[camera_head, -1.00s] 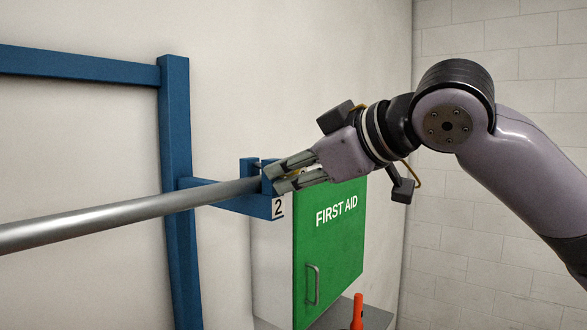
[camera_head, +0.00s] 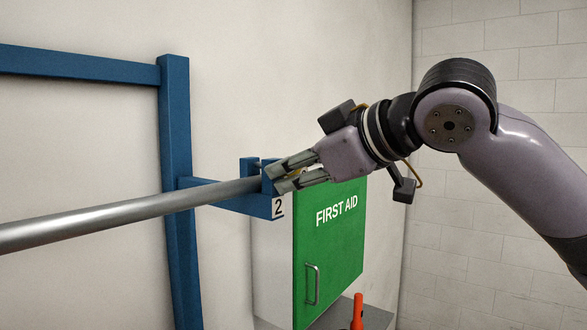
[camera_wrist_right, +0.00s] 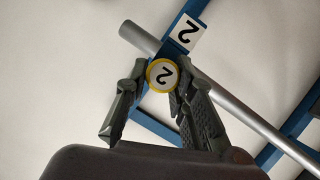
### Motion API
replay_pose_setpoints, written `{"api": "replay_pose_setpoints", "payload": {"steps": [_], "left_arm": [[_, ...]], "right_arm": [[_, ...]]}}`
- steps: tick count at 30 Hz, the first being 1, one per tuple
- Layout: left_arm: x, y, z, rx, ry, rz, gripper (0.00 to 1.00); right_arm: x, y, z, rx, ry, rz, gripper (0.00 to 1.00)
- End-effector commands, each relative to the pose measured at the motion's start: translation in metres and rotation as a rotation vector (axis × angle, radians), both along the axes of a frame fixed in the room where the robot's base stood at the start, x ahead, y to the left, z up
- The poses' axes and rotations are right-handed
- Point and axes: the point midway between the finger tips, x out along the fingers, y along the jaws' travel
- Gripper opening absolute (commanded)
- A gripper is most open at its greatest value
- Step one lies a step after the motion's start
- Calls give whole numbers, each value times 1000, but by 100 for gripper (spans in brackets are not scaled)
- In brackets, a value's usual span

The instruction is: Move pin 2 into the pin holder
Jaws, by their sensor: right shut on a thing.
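Pin 2 shows in the right wrist view as a round yellow-rimmed head (camera_wrist_right: 162,74) marked "2", between the two fingers of my right gripper. My right gripper (camera_head: 274,180) is shut on it, at the blue bracket (camera_head: 232,199) labelled "2" in the head view. The fingers hide most of the pin in the head view, and its shaft is not visible. A grey metal tube (camera_head: 120,213) runs from the left to this bracket; its end shows beyond the bracket in the right wrist view. I cannot make out a pin holder. My left gripper is not in view.
A blue upright post (camera_head: 176,130) and crossbar (camera_head: 80,65) stand along the pale wall. A green first aid cabinet (camera_head: 330,255) hangs just behind and below my right gripper. An orange object (camera_head: 357,312) stands on a grey surface below it.

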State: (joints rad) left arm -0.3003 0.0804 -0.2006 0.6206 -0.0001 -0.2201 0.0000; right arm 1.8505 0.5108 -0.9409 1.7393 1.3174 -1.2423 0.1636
Motion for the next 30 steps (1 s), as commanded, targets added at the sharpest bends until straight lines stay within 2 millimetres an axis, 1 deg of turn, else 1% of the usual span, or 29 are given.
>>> {"api": "replay_pose_setpoints", "payload": {"steps": [30], "left_arm": [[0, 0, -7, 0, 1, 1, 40]], "right_arm": [[-30, -42, 2, 5, -6, -1, 0]]}}
